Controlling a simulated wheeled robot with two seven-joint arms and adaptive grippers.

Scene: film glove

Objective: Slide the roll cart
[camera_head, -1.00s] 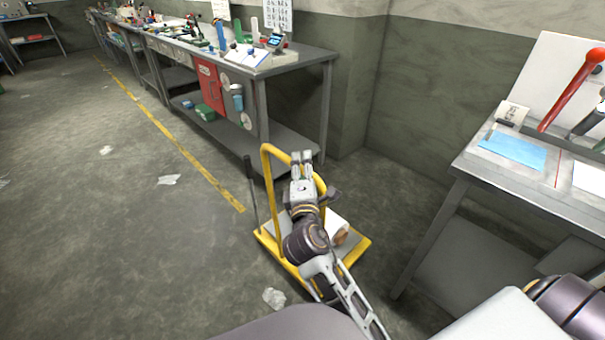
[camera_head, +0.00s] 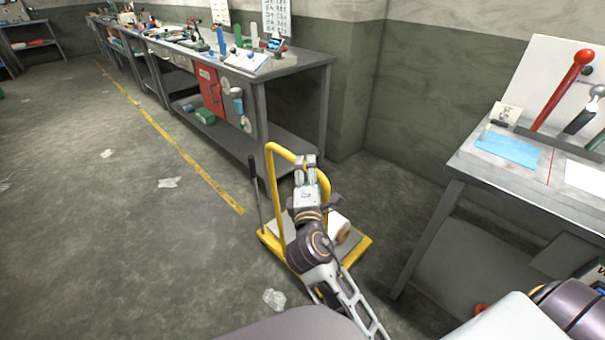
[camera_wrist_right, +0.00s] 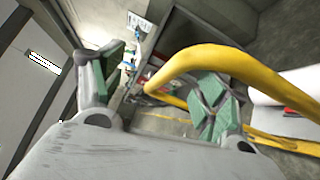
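The roll cart (camera_head: 359,247) stands on the floor ahead, low and yellow, with a hooped push handle (camera_head: 269,180). A white roll with a brown end (camera_head: 343,235) lies on its bed, partly hidden by my right arm. My right gripper (camera_head: 306,164) is at the handle's top bar. In the right wrist view, the yellow handle (camera_wrist_right: 215,60) curves across close in front of the gripper (camera_wrist_right: 160,92). Its green-padded fingers are spread apart, and I cannot tell whether they touch the bar. My left gripper is out of view.
A long workbench (camera_head: 295,65) with tools stands behind and left of the cart. A grey table (camera_head: 540,190) with a blue sheet (camera_head: 507,149) stands at the right. The floor (camera_head: 120,240) on the left is open, with paper scraps and a yellow line (camera_head: 180,150).

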